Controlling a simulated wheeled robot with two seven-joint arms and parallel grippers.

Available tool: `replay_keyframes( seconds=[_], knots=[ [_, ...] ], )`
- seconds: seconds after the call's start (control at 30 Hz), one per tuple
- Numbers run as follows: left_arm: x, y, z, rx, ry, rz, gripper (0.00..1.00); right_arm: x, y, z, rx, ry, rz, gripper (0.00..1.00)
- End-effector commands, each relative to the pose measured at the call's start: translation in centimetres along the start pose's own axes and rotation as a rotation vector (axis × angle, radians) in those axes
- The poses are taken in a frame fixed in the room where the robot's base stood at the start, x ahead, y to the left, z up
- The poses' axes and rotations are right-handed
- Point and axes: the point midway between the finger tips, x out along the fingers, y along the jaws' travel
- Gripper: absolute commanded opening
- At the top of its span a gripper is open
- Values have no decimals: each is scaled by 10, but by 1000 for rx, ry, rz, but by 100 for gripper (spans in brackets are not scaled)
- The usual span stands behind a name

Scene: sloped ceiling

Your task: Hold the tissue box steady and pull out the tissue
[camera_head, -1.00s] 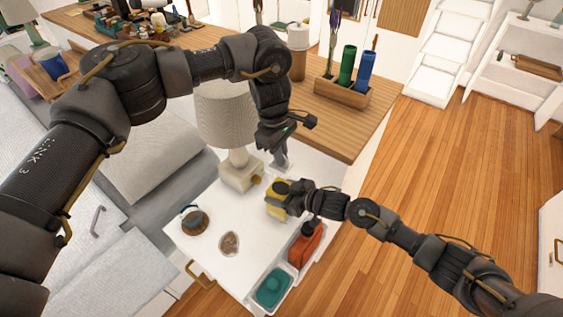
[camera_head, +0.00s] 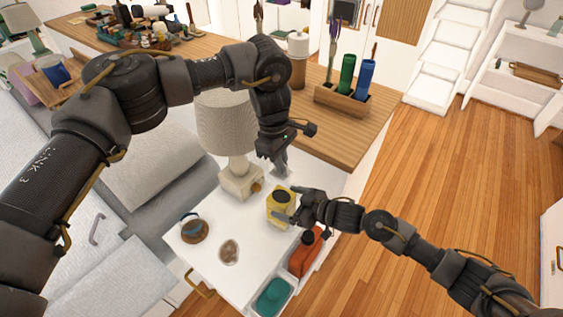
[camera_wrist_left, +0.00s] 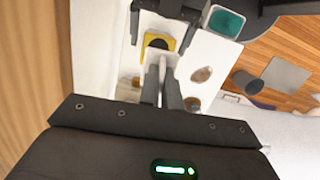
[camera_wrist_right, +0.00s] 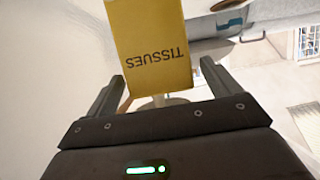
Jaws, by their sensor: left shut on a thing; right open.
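The yellow tissue box (camera_head: 281,212) stands on the white tabletop (camera_head: 235,215); its dark oval opening faces up. In the right wrist view the box (camera_wrist_right: 152,40) shows the upside-down word TISSUES. My right gripper (camera_head: 289,205) is open at the box's right side, with its fingers pointing at it and straddling its near part. My left gripper (camera_head: 281,168) is above and behind the box, apart from it, pointing down. In the left wrist view its fingers are shut on a white tissue (camera_wrist_left: 162,69), with the box (camera_wrist_left: 158,44) beyond. The tissue is hard to make out in the head view.
A lamp (camera_head: 225,122) stands close left of my left gripper. A teapot-like item (camera_head: 194,228) and a small brown oval item (camera_head: 229,251) lie left of the box. A tray with a red bottle (camera_head: 305,250) and a teal item (camera_head: 272,297) lies in front.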

Motion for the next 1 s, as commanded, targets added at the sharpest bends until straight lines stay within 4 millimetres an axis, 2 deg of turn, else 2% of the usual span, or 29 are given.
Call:
replay_keyframes(
  seconds=[0.03, 0.2, 0.4, 0.6, 0.87, 1.0],
  knots=[
    [0, 0, 0, 0, 0, 0, 0, -12, 0, 1, 0, -1, 1, 89],
    [0, 0, 0, 0, 0, 0, 0, -47, 0, 1, -1, -2, 1, 89],
    [0, 0, 0, 0, 0, 0, 0, -74, 0, 1, 0, -2, 0, 89],
    [0, 0, 0, 0, 0, 0, 0, -83, 0, 0, 0, -1, 1, 89],
    [0, 0, 0, 0, 0, 0, 0, -83, -1, 0, 1, 0, 2, 89],
    [0, 0, 0, 0, 0, 0, 0, -81, -8, 0, 7, 2, 36, 89]
  ],
)
